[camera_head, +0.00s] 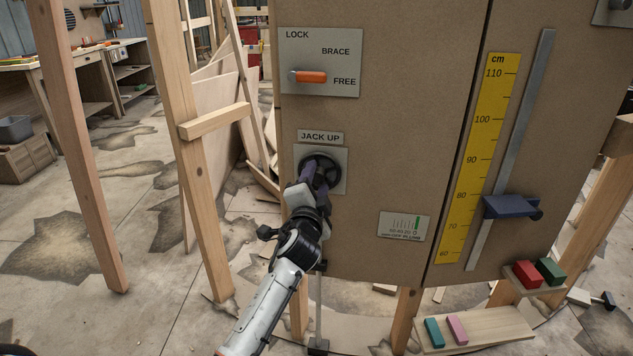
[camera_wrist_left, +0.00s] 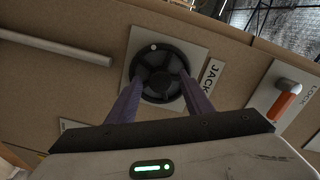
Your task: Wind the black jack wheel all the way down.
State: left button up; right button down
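The black jack wheel (camera_head: 321,166) sits on a grey plate under the JACK UP label on the brown panel. My left gripper (camera_head: 314,178) is at the wheel, with its two dark purple fingers apart over the wheel's lower part. In the left wrist view the wheel (camera_wrist_left: 160,72) lies between the fingertips (camera_wrist_left: 160,88), which overlap the sides of its rim. I cannot tell whether they press on it. A small pale dot (camera_wrist_left: 153,47) shows at the wheel's edge. My right gripper is not in view.
An orange lever (camera_head: 309,77) points toward FREE. A dark blue slider (camera_head: 511,207) stands just below 80 on the yellow cm scale (camera_head: 482,150). Coloured blocks lie on a low wooden shelf (camera_head: 490,326) at lower right. A timber post (camera_head: 185,130) stands left of the panel.

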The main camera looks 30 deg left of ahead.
pick_arm(q)
jog(key=v, duration=1)
jog(key=shift+s+p, duration=0.2)
jog(key=shift+p, duration=0.15)
jog(key=shift+d+f, duration=0.1)
